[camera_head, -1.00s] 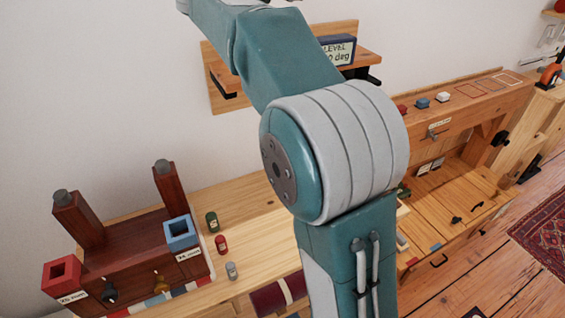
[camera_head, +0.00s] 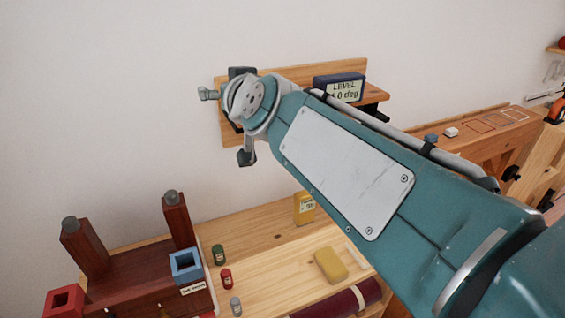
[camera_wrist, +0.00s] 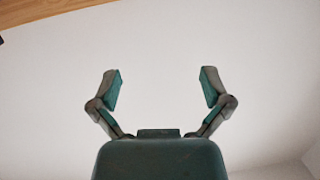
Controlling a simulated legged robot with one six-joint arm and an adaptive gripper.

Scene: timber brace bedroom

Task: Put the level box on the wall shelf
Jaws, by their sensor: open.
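The level box (camera_head: 338,88), dark blue with a pale display reading "LEVEL", sits upright on the right part of the wooden wall shelf (camera_head: 372,95) in the head view. My arm crosses in front of the shelf and hides its middle and much of its left part. My gripper (camera_wrist: 160,83) is open and empty in the wrist view, its two fingers spread against a plain pale surface. In the head view my arm's end is left of the level box, in front of the shelf's left end. The level box does not show in the wrist view.
Below is a wooden bench (camera_head: 265,225) with a yellow box (camera_head: 304,208), a yellow block (camera_head: 330,265), small green, red and grey cans, and a dark red roll (camera_head: 345,300). A dark wooden rack (camera_head: 130,265) stands left. The wall above the shelf is clear.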

